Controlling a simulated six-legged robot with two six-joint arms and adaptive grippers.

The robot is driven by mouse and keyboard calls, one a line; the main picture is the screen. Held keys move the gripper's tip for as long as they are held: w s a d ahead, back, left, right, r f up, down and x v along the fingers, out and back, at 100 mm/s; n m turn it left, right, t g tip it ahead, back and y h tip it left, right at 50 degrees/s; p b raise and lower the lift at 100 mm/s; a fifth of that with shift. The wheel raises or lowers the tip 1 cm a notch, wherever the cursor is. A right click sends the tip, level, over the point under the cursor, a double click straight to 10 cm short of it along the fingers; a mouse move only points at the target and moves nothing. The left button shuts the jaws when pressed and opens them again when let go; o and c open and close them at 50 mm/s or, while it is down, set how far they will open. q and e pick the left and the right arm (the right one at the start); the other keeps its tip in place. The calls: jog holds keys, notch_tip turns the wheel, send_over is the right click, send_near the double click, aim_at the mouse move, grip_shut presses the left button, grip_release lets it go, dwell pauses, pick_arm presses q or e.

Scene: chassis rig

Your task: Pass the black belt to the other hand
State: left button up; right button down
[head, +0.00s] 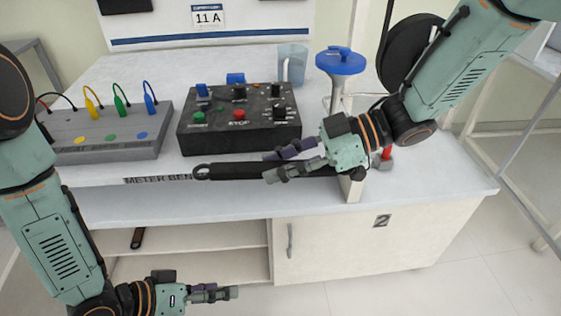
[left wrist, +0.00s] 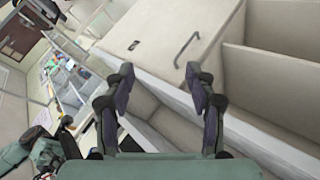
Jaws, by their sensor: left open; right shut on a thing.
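The black belt (head: 235,171) is a long dark strap with a loop at its left end, in front of the control box in the head view. My right gripper (head: 270,166) is shut on it near its middle, and the belt lies roughly level across the bench's front part. Whether it touches the bench top is unclear. My left gripper (head: 232,293) is low at the bottom of the head view, below and apart from the belt. In the left wrist view its two fingers (left wrist: 160,78) are spread with nothing between them. I cannot make out the belt in that view.
A black control box (head: 238,118) and a grey box with coloured leads (head: 110,138) stand on the bench (head: 130,205). A blue-topped stand (head: 340,65) and a clear cup (head: 292,64) are behind. Open shelves (head: 190,236) and a cabinet door (head: 340,245) are below.

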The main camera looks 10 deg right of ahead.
pick_arm(q)
jog(key=s+a+f+n+g+y, duration=0.2)
jog(key=s+a+f+y, duration=0.1)
jog(key=s+a, duration=0.4)
jog(key=s+a+f+n+g+y, duration=0.1)
jog(key=s+a+f+n+y, duration=0.1)
jog(key=s+a+y, duration=0.4)
jog(key=s+a+f, duration=0.1)
jog(key=s, duration=0.2)
jog(key=shift+s+f+g+y, duration=0.25)
jog(key=shift+f+g+y, duration=0.05)
jog(key=shift+f+g, duration=0.1)
jog(key=shift+a, duration=0.1)
